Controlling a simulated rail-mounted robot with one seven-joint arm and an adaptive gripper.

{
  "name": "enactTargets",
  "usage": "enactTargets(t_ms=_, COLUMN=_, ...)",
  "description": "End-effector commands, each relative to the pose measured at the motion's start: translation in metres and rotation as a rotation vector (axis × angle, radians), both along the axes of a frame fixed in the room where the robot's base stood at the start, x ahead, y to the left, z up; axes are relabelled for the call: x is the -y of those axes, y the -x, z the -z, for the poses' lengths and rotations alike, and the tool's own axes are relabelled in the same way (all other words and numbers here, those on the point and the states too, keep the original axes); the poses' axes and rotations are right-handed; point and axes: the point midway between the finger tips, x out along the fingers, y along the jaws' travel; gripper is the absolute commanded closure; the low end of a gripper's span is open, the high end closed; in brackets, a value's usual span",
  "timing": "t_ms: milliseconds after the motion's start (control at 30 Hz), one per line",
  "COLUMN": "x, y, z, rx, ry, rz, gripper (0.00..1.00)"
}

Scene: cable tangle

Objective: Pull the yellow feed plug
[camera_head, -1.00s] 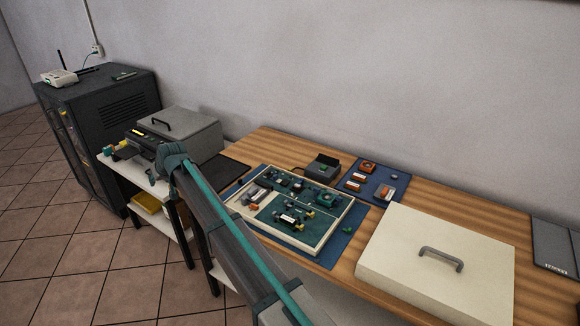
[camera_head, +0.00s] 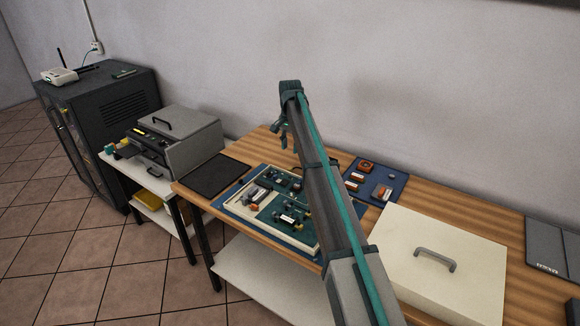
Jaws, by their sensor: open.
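My gripper (camera_head: 281,134) hangs from the raised end of my arm, above the back of the wooden bench. It is small in this view and partly merges with the arm; it looks open, with nothing seen in it. I cannot tell for sure which thing is the yellow feed plug. My gripper is apart from all of these.
A dark cabinet (camera_head: 110,95) with a white router (camera_head: 60,76) stands at the left. The bench (camera_head: 515,259) holds a black mat (camera_head: 216,176), a blue mat (camera_head: 393,180) with small modules and a large cream lid (camera_head: 437,270) with a handle. My arm crosses above the bench.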

Motion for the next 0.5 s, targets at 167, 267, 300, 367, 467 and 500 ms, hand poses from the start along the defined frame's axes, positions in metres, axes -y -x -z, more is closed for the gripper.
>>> enactTargets(t_ms=167, x=0.0, y=0.001, z=0.019, rx=-0.003, ry=0.0, rz=0.001, gripper=0.58)
enactTargets(t_ms=267, x=0.0, y=0.002, z=0.034, rx=-0.003, ry=0.0, rz=0.0, gripper=0.58)
enactTargets(t_ms=300, x=0.0, y=0.001, z=0.041, rx=-0.003, ry=0.0, rz=0.0, gripper=0.58)
enactTargets(t_ms=367, x=0.0, y=0.002, z=0.052, rx=-0.003, ry=0.0, rz=0.0, gripper=0.58)
enactTargets(t_ms=467, x=0.0, y=0.001, z=0.069, rx=-0.002, ry=0.0, rz=-0.001, gripper=0.58)
enactTargets(t_ms=500, x=0.0, y=0.001, z=0.075, rx=-0.002, ry=0.0, rz=-0.001, gripper=0.58)
